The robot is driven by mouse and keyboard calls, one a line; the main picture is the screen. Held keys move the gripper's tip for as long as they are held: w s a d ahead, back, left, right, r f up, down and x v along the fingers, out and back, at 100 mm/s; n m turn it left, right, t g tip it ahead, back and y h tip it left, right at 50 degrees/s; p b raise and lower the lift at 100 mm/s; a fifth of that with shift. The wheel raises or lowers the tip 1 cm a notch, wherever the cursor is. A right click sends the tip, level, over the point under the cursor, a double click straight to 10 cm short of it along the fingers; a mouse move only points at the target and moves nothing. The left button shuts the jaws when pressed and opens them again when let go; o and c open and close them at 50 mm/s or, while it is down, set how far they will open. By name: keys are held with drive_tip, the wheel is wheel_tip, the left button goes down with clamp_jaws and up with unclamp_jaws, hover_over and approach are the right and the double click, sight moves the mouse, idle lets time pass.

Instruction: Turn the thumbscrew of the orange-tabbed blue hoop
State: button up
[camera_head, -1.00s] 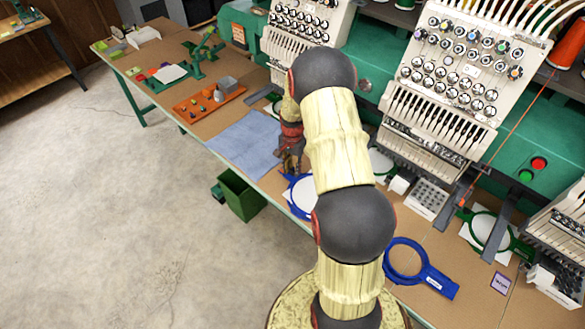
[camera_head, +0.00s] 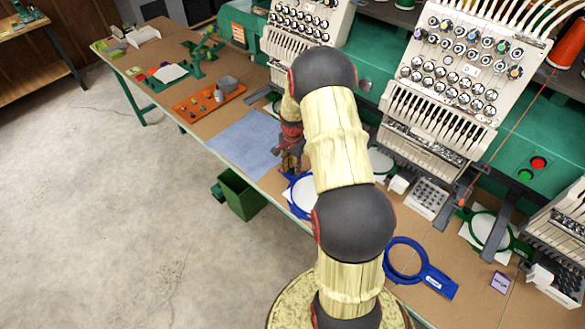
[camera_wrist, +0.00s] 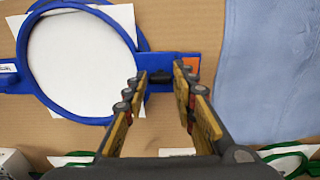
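The orange-tabbed blue hoop (camera_wrist: 141,40) lies on the brown table with white material (camera_wrist: 80,62) inside its ring. Its orange tab (camera_wrist: 193,64) is at the end of a blue bracket on the right of the wrist view. The dark thumbscrew (camera_wrist: 159,77) sits on that bracket, between ring and tab. My gripper (camera_wrist: 161,72) is open, with one finger on each side of the thumbscrew in the picture; contact cannot be told. In the head view the hoop (camera_head: 290,201) is partly behind my arm, and my gripper (camera_head: 291,170) is above its far end.
A blue cloth (camera_head: 245,143) lies beside the hoop. A second blue hoop (camera_head: 392,267) lies nearer the front. Embroidery machines (camera_head: 455,70) line the back, with green hoops (camera_head: 470,232) below. An orange tray (camera_head: 201,103) stands farther left.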

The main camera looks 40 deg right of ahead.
sight(293, 171)
drive_tip(key=shift+o, duration=1.4)
wheel_tip(293, 171, up, 12)
drive_tip(key=s+a+r+n+t+b, duration=0.1)
drive_tip(key=s+a+r+n, duration=0.4)
drive_tip(key=a, duration=0.5)
drive_tip(key=s+a+r+n+t+b, duration=0.2)
drive_tip(key=s+a+r+n, duration=0.4)
drive_tip(key=a, duration=0.5)
drive_tip(key=s+a+r+n+t+b, duration=0.1)
drive_tip(key=s+a+r+n+t, duration=0.1)
drive_tip(key=s+a+r+n, duration=0.4)
drive_tip(key=s+a+r, duration=0.3)
drive_tip(key=s+a, duration=0.1)
drive_tip(key=shift+a+r+t, duration=0.15)
drive_tip(key=shift+r+t, duration=0.15)
drive_tip(key=shift+r, duration=0.05)
